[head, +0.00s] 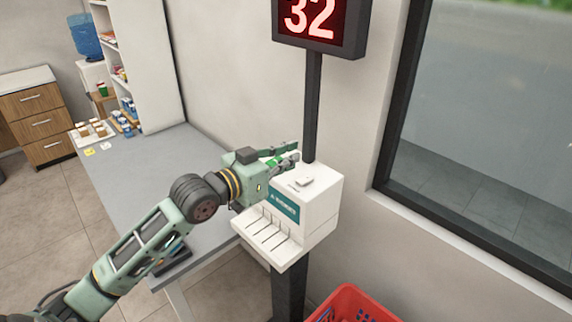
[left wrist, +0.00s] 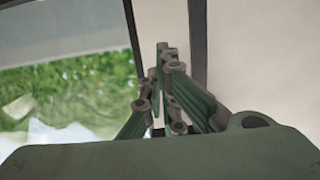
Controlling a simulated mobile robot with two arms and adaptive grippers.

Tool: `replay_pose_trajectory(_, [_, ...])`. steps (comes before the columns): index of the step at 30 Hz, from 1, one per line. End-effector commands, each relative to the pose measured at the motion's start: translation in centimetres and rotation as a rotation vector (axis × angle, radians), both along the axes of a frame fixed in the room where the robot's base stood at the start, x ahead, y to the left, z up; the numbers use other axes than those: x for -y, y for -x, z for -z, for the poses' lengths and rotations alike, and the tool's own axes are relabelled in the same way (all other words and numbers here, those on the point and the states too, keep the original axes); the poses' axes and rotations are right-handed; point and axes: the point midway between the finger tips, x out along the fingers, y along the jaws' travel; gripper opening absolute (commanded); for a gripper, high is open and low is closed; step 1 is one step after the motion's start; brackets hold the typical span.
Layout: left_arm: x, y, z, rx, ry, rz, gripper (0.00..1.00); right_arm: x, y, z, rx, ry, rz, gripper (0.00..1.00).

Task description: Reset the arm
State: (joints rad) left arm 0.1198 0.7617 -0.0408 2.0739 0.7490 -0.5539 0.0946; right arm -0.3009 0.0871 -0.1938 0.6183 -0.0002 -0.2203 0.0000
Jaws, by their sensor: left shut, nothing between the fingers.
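My left arm reaches in from the lower left in the head view. My left gripper (head: 284,156) is over the top of the white ticket machine (head: 318,212), close to a small raised piece (head: 304,181) on it. I cannot tell whether it touches the machine. Its fingers are shut with nothing between them, and they also show in the left wrist view (left wrist: 165,62) against a pale wall. My right gripper is not in view.
A dark post with a red "32" display (head: 320,20) rises behind the machine. A grey counter (head: 150,175) runs behind my arm, with several small boxes at its far end. A red basket (head: 350,298) stands below. A large window (head: 490,130) is at the right.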

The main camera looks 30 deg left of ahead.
Motion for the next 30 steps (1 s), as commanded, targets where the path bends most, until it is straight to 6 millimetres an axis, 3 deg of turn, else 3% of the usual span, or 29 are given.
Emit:
replay_pose_trajectory(5, [-0.3,1.1,-0.4,-0.002,-0.002,0.001,0.00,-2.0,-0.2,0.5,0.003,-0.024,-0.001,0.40])
replay_pose_trajectory(22, [-0.2,1.2,-0.1,-0.008,-0.001,0.002,0.00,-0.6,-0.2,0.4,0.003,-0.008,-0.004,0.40])
replay_pose_trajectory(26, [1.0,2.4,3.4,-0.082,-0.023,0.001,0.00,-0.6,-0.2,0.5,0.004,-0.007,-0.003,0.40])
replay_pose_trajectory(30, [3.4,6.2,11.3,-0.265,-0.087,-0.011,0.00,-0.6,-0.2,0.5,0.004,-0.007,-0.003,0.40])
